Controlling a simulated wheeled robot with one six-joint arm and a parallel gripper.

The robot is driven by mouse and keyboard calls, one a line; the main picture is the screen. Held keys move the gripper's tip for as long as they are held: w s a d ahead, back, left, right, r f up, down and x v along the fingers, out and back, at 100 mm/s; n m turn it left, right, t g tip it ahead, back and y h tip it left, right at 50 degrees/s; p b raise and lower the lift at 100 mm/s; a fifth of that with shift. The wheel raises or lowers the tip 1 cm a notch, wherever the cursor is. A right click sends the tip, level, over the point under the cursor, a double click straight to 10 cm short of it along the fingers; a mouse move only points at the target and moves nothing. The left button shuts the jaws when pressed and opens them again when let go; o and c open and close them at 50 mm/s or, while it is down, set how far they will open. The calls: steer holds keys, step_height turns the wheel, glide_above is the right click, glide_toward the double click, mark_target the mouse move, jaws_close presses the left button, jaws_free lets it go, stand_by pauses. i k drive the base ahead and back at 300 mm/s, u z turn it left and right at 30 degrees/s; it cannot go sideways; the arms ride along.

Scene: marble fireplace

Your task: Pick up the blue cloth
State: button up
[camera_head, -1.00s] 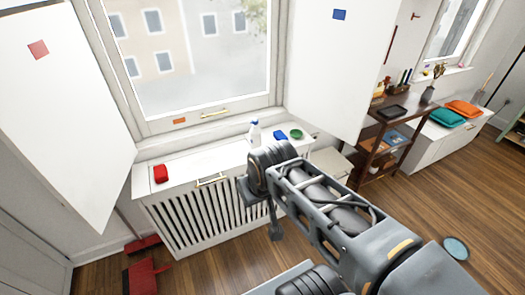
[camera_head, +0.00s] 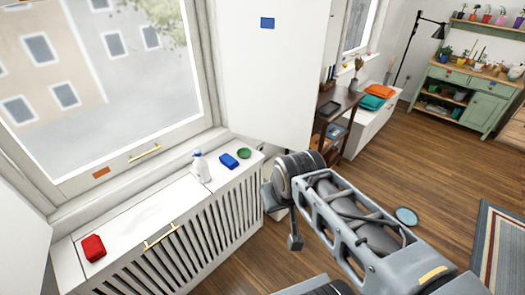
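A small folded blue cloth (camera_head: 229,160) lies on the white top of the radiator cover (camera_head: 135,215), below the window. It sits between a white spray bottle (camera_head: 201,166) on its left and a round green item (camera_head: 244,153) on its right. My gripper (camera_head: 294,242) is partly in view at the end of my arm, to the right of the cover and apart from the cloth in the picture. My arm hides most of it, and I cannot see its finger gap.
A red folded item (camera_head: 93,248) lies at the cover's left end. A large white open shutter panel (camera_head: 270,75) stands behind the cloth. A brown shelf (camera_head: 335,112) stands beyond it. The wooden floor (camera_head: 440,165) at right is mostly clear, with a round blue-grey disc (camera_head: 406,216).

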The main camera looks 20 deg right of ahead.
mark_target(225, 159)
steer(key=z, duration=0.2)
steer(key=i, duration=1.4)
steer(key=u, duration=0.9)
